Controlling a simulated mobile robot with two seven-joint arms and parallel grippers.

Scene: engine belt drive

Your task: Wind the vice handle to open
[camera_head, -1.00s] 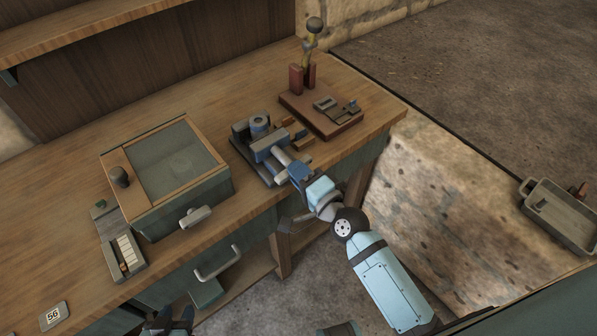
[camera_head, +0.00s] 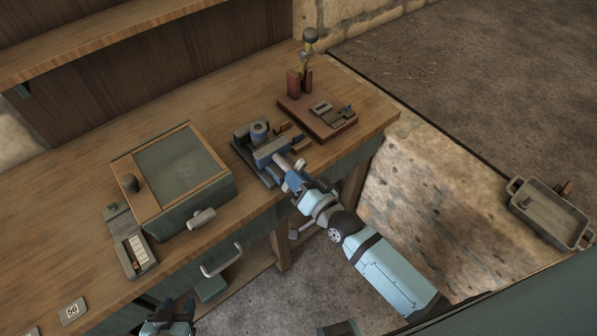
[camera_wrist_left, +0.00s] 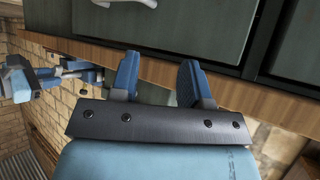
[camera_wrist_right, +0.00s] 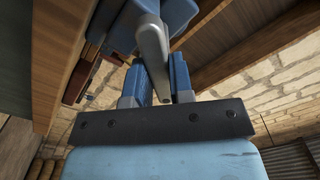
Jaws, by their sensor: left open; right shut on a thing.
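The blue-grey vice (camera_head: 266,148) is mounted on the workbench near its front edge. Its grey handle (camera_wrist_right: 153,45) runs between the fingers of my right gripper (camera_wrist_right: 158,85) in the right wrist view, and those fingers are shut on it. In the head view my right gripper (camera_head: 296,180) is at the front end of the vice and partly covers the handle. My left gripper (camera_wrist_left: 160,80) is open and empty, with its two blue fingers apart. In the head view it is low at the bottom edge (camera_head: 172,308), in front of the bench and away from the vice.
A wooden-framed box (camera_head: 184,180) with a dark knob stands left of the vice. A reddish-brown board (camera_head: 318,118) with a small fixture lies behind right. A bar handle (camera_head: 222,262) projects from the bench front. A grey tray (camera_head: 549,214) is at far right.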

